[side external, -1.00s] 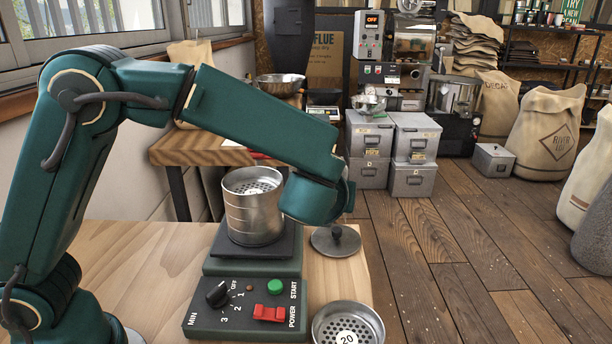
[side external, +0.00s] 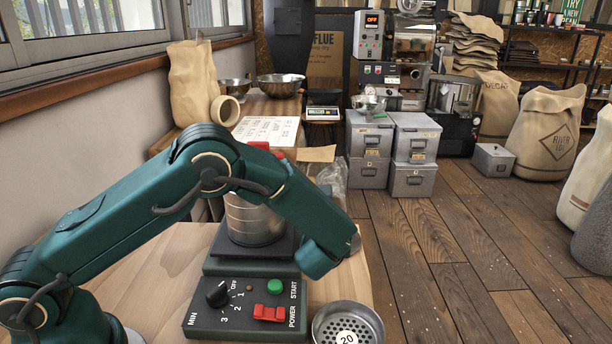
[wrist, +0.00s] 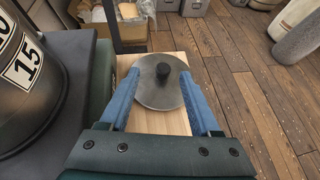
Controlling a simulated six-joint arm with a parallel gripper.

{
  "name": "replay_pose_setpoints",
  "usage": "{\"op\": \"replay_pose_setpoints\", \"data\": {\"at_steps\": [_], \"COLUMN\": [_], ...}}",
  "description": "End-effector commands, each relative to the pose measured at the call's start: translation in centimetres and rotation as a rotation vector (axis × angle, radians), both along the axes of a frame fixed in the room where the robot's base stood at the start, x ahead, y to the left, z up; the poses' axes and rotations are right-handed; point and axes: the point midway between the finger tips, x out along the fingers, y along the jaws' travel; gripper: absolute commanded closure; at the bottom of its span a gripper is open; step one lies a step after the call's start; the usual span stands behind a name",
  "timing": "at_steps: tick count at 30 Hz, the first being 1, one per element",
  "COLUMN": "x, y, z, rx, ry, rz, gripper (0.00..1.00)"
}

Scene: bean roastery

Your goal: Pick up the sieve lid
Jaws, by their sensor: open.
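The sieve lid (wrist: 150,97) is a flat grey metal disc with a dark knob (wrist: 163,71), lying on the wooden bench top in the wrist view. My gripper (wrist: 160,74) is open, its two blue fingers reaching over the lid on either side of the knob. The knob is between the fingers and apart from them; I cannot tell whether the fingertips touch the disc.
A metal sieve stack (side external: 252,224) stands on the green shaker (side external: 245,298), left of the lid in the wrist view, marked 15 there (wrist: 38,88). A sieve marked 20 (side external: 374,324) sits at the bench's front right. The bench edge is close to the lid.

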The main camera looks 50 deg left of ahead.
Motion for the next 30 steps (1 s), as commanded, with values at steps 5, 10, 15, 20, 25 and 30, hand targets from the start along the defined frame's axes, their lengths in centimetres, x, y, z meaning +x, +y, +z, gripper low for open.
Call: {"op": "replay_pose_setpoints", "data": {"at_steps": [5,10,15,20,25,30], "x": [1.1,2.8,3.8,4.0,4.0,4.0], "y": [0.6,1.4,2.0,2.1,2.1,2.1], "z": [-0.8,-1.9,-2.6,-2.7,-2.7,-2.7], "rx": [0.001,-0.001,0.0,0.001,0.001,0.001], "ry": [0.001,0.0,0.001,0.0,0.0,0.0], "rz": [0.002,0.003,0.001,0.0,0.0,0.0], "gripper": [0.36,0.36,0.36,0.36,0.55,1.0]}}
